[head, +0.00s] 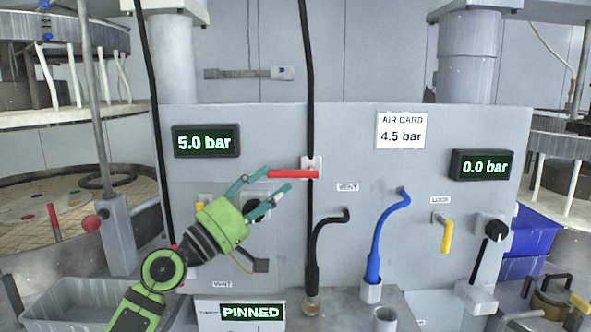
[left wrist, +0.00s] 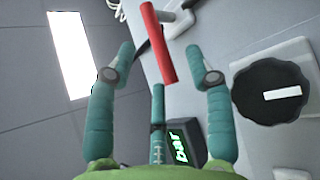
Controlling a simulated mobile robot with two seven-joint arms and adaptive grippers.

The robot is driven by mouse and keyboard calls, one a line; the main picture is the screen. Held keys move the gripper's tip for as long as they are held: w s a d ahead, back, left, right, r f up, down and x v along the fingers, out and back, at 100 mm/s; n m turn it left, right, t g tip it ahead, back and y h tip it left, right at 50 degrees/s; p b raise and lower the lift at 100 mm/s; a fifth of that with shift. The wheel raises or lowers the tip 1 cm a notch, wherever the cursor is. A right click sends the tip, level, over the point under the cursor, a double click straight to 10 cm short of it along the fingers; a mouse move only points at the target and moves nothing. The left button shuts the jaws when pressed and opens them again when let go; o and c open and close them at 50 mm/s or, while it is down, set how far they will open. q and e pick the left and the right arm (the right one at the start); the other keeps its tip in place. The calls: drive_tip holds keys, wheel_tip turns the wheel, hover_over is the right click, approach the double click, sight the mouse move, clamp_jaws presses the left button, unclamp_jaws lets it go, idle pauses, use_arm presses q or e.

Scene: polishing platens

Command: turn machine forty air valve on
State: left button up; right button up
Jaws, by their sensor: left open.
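A red lever handle (head: 293,174) lies level on a small white mount (head: 311,163) on the grey panel (head: 400,250). No machine number is readable on it. My left gripper (head: 278,179) is open, its green-blue fingertips at the handle's left part. In the left wrist view the red handle (left wrist: 158,45) runs slanted between the two fingers (left wrist: 158,66), with gaps on both sides; I cannot tell whether it is deep enough to be between the tips. The left display (head: 206,141) reads 5.0 bar, the right display (head: 482,165) 0.0 bar. My right gripper is out of view.
An air card (head: 401,130) reads 4.5 bar. A black dial knob (left wrist: 271,91) is close to my left gripper. Black (head: 318,250) and blue (head: 378,240) hoses and a yellow handle (head: 446,236) are to the right. A sign (head: 252,312) reads PINNED.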

sight(283, 175)
use_arm(q)
drive_tip(key=p+x, duration=0.1)
drive_tip(key=x, duration=0.3)
drive_tip(key=shift+w+d+r+p, duration=0.2)
drive_tip(key=shift+r+p, duration=0.1)
drive_tip(key=shift+w+d, duration=0.1)
drive_tip(key=shift+a, duration=0.2)
drive_tip(key=c, duration=1)
clamp_jaws()
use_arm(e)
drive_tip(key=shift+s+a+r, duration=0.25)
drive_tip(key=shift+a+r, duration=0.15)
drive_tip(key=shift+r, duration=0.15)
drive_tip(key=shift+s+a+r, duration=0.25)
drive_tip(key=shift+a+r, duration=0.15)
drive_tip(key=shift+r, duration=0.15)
